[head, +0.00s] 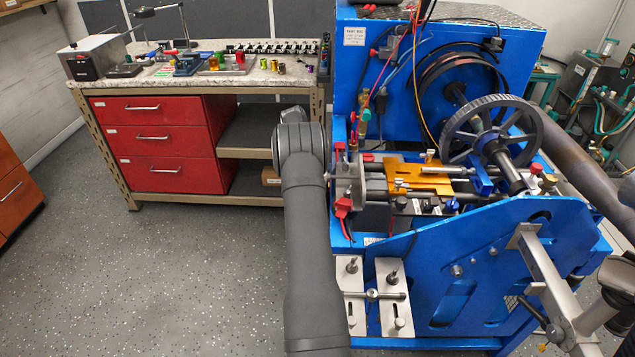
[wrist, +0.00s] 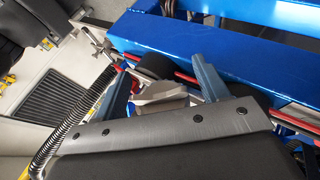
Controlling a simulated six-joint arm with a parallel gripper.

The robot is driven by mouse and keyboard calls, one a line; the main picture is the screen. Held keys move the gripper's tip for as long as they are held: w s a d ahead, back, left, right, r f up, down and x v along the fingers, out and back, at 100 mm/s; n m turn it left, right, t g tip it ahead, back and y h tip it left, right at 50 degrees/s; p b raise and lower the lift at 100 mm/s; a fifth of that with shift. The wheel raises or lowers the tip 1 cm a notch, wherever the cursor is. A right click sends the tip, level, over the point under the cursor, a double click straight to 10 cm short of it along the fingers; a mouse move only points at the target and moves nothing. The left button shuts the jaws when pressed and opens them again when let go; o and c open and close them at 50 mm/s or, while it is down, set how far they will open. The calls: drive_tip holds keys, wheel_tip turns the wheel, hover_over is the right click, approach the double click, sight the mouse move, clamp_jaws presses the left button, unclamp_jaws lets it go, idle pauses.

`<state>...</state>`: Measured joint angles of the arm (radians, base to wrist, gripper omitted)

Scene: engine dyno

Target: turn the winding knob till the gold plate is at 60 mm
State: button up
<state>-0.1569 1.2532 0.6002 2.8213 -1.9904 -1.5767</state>
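The gold plate (head: 420,178) sits on the slide rails (head: 377,187) in the blue test stand, below the large dark handwheel. I cannot read its position in mm. In the wrist view my gripper (wrist: 160,67) has its two blue-grey fingers well apart. A dark round part (wrist: 153,64), possibly the winding knob, shows between and beyond the fingertips, with gaps on both sides. A pale metal piece (wrist: 158,96) lies nearer, between the fingers. In the head view my arm hides the gripper, and I cannot make out the winding knob for certain.
The blue stand (head: 470,270) fills the right side, with its handwheel (head: 490,130) above the plate. Clamp plates (head: 391,300) lie at its front left. A workbench (head: 250,65) with red drawers (head: 165,145) stands behind left. The floor at left is clear.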

drive_tip(key=shift+t, duration=0.3)
drive_tip(key=m+t, duration=0.1)
drive_tip(key=t, duration=0.3)
drive_tip(key=w+m+t, duration=0.1)
drive_tip(key=t, duration=0.7)
drive_tip(key=shift+w+f+m, duration=0.1)
drive_tip(key=shift+w+m, duration=0.3)
drive_tip(key=shift+w+t, duration=0.1)
drive_tip(key=shift+t, duration=1)
drive_tip(key=shift+w+m+t, duration=0.1)
drive_tip(key=shift+m+t, duration=0.2)
drive_tip(key=shift+t, duration=0.3)
drive_tip(key=shift+t, duration=0.3)
